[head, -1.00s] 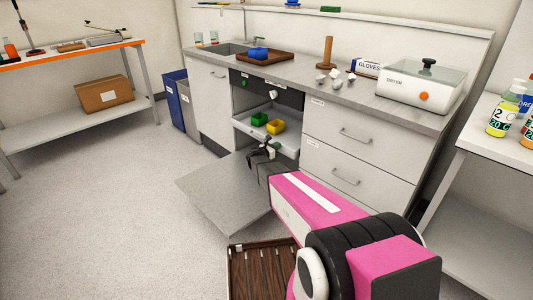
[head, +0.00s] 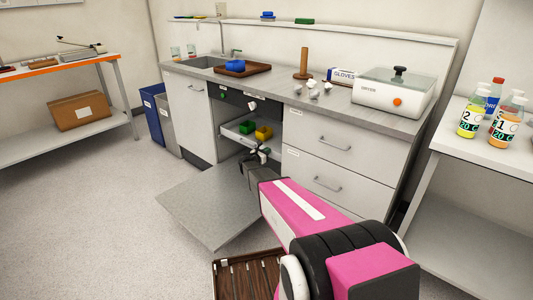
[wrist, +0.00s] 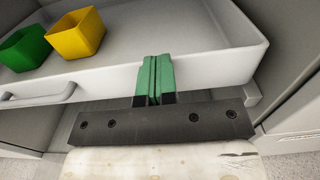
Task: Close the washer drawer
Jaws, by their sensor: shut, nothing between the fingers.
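The washer drawer (head: 232,134) is a pale grey tray inside the open washer bay, holding a green cup (head: 246,127) and a yellow cup (head: 264,133). Its front wall (wrist: 215,57) and bar handle (wrist: 40,97) show in the wrist view. My gripper (head: 262,153) is at the drawer's front. In the wrist view its green fingertips (wrist: 155,75) are shut together, empty, against or very near the front wall, right of the handle. The washer door (head: 210,205) is folded down flat below the bay. My arm hides part of the drawer front in the head view.
White cabinet drawers (head: 320,155) stand just right of the bay. The grey counter (head: 290,88) above carries a dryer (head: 395,95), a brown tray (head: 240,70) and a wooden post (head: 304,62). Open floor (head: 90,220) lies to the left.

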